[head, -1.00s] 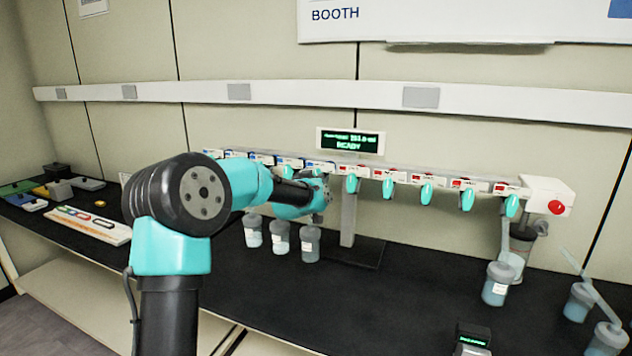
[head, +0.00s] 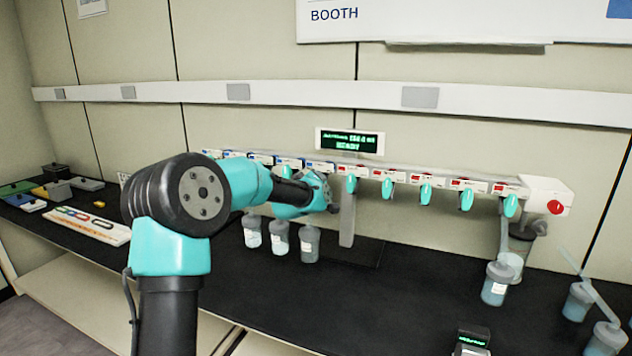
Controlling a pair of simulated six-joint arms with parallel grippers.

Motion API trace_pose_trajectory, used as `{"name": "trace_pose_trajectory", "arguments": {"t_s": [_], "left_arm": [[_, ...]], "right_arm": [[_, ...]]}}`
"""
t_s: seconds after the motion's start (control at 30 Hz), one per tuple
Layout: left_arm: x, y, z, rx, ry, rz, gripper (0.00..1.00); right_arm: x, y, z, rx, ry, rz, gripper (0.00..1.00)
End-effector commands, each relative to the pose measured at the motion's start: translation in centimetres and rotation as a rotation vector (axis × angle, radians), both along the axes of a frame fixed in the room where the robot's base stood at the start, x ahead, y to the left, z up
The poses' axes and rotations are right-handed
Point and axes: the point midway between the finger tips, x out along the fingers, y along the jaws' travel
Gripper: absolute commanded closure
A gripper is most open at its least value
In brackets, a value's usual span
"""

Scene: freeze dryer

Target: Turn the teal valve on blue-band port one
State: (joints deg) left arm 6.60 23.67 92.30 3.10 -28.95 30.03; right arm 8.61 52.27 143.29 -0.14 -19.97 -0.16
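A white manifold rail (head: 408,174) runs along the back of the bench. Its blue-band port labels (head: 260,158) are on the left half and its red-band labels (head: 428,181) on the right half. Which blue port is number one is too small to read. Teal valves (head: 425,191) hang under the red-band ports; the valves under the blue-band ports are mostly hidden by my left arm. My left gripper is at the end of the wrist, just below the middle of the rail; its fingers are hidden or too small to make out. My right gripper is not in view.
Several lidded jars stand on the black bench, including one jar (head: 309,244) below my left wrist and another (head: 497,284) at right. A red button (head: 555,207) is at the rail's right end.

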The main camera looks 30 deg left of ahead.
Motion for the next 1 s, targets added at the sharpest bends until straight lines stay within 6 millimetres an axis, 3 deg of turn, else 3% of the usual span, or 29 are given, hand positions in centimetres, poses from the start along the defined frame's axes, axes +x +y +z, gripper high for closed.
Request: {"name": "trace_pose_trajectory", "arguments": {"t_s": [0.43, 0.47, 0.7, 1.0], "left_arm": [[0.0, 0.0, 0.01, -0.012, -0.002, 0.0, 1.0], [0.0, 0.0, 0.01, -0.012, -0.002, 0.0, 0.76], [0.0, 0.0, 0.01, -0.011, -0.002, 0.0, 0.53], [-0.14, -0.01, 0.02, -0.011, -0.002, 0.0, 0.53]], "right_arm": [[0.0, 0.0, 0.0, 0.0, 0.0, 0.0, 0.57], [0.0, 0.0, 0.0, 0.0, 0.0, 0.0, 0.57], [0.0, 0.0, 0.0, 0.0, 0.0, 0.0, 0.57], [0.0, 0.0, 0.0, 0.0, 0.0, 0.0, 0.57]]}}
